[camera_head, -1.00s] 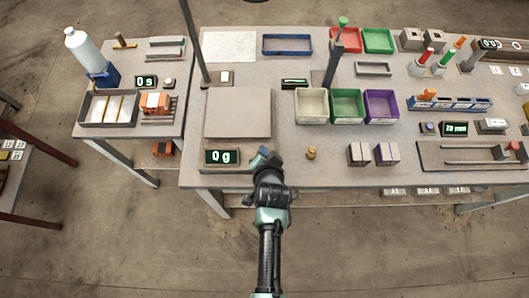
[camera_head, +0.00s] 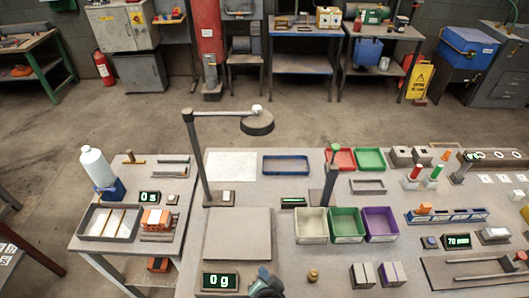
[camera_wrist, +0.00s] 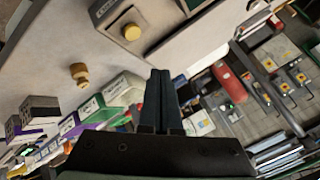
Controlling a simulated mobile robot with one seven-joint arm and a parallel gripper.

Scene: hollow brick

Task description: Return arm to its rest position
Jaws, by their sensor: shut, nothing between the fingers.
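My gripper (camera_wrist: 160,78) shows in the wrist view with its two dark fingers together and nothing between them. In the head view only part of my gripper (camera_head: 266,284) shows at the bottom edge, just right of the scale display (camera_head: 219,281), which reads 0 g. The rest of my arm is below the head view. The fingers appear clear of the bench objects.
A brass weight (camera_head: 313,275) stands right of my gripper; it also shows in the wrist view (camera_wrist: 79,73). Two small boxes (camera_head: 376,275) stand farther right. Behind are a scale plate (camera_head: 238,234), open bins (camera_head: 346,225) and a lamp post (camera_head: 196,160).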

